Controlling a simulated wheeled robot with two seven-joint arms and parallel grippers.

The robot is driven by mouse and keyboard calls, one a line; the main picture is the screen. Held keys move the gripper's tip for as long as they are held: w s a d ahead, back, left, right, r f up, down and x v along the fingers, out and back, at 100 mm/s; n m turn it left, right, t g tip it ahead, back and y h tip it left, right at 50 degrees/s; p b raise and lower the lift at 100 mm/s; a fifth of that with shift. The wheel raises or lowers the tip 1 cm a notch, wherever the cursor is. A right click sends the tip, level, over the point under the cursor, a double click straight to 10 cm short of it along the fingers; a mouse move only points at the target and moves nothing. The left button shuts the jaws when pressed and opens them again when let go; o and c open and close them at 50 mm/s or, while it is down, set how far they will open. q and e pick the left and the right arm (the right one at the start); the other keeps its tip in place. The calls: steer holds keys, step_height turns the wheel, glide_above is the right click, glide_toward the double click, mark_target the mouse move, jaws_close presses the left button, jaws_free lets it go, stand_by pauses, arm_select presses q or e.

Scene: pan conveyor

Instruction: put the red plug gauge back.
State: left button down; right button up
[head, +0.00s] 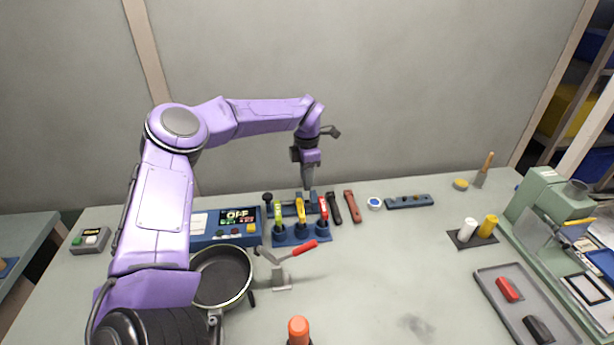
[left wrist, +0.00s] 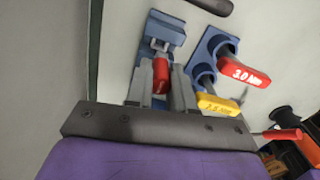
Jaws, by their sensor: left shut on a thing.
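My left gripper (head: 307,188) points down over the back of the bench, behind the row of upright screwdrivers. In the left wrist view its two fingers (left wrist: 161,88) are shut on the red plug gauge (left wrist: 160,75), a short red cylinder. A blue holder (left wrist: 166,27) with a grey part lies right by the gauge's far end; whether the gauge touches or sits in it I cannot tell. In the head view the gauge is not clearly visible and the blue holder (head: 289,211) is partly hidden by the tools. My right gripper is not in view.
A blue rack (head: 281,239) holds green, yellow and red screwdrivers close in front of the gripper. A display box (head: 238,240), a pan (head: 222,278) and a red-handled clamp (head: 283,262) stand near. Black and red tools (head: 352,206) lie to the right.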

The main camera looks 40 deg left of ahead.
arm_select(q)
steer(key=shift+r+p, duration=0.55)
steer(key=shift+r, duration=0.4)
